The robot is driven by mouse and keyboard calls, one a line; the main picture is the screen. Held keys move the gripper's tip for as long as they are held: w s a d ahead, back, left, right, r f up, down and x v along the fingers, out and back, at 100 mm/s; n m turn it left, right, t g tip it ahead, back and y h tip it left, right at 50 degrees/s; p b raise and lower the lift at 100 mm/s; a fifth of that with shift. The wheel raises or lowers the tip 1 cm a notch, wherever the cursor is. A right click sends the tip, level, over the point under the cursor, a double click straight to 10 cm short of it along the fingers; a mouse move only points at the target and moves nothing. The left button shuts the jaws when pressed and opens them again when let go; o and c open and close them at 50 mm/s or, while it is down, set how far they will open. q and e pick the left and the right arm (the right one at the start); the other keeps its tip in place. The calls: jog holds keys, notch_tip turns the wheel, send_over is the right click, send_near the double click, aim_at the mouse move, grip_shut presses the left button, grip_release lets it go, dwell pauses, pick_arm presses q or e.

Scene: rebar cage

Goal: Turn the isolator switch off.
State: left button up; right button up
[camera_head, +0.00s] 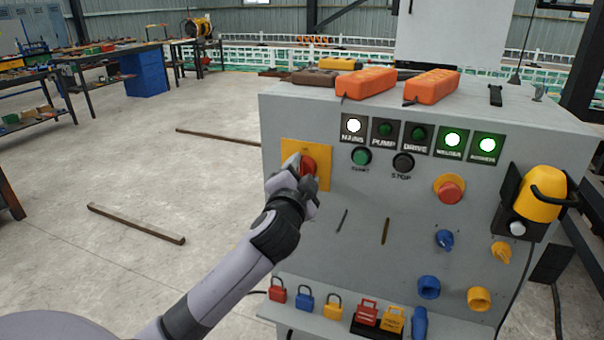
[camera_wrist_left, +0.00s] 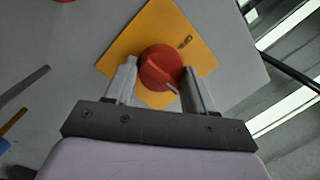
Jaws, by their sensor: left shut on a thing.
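The isolator switch is a red rotary knob (camera_head: 309,165) on a yellow square plate (camera_head: 322,150) at the upper left of the grey cabinet's front. My left gripper (camera_head: 303,168) is at the knob, its arm coming up from the lower left. In the left wrist view the red knob (camera_wrist_left: 161,68) sits between the two fingers of my left gripper (camera_wrist_left: 160,80), which is shut on it. The yellow plate (camera_wrist_left: 196,55) appears turned like a diamond there. Part of the knob is hidden by the gripper in the head view. My right gripper is not in view.
The grey cabinet (camera_head: 350,240) carries lit MAINS (camera_head: 354,125) and green lamps (camera_head: 452,139), push buttons and a red emergency stop (camera_head: 450,190). Padlocks (camera_head: 305,298) stand on its lower ledge. Orange pendants (camera_head: 432,86) lie on top. Bars (camera_head: 135,222) lie on the floor at left.

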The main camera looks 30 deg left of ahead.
pick_arm(q)
jog(key=n, duration=0.4)
jog(key=shift+r+h, duration=0.1)
jog(key=shift+h, duration=0.2)
jog(key=n, duration=0.3)
jog(key=shift+n+g+h, duration=0.3)
jog(key=shift+g+h, duration=0.1)
jog(key=n, duration=0.4)
jog(key=shift+a+r+h, duration=0.1)
jog(key=shift+a+h, duration=0.05)
jog(key=shift+h, duration=0.15)
jog(key=shift+a+n+h, duration=0.1)
jog(key=shift+n+h, duration=0.2)
jog(key=shift+n, duration=1.1)
jog(key=o, duration=1)
jog(key=shift+s, duration=0.2)
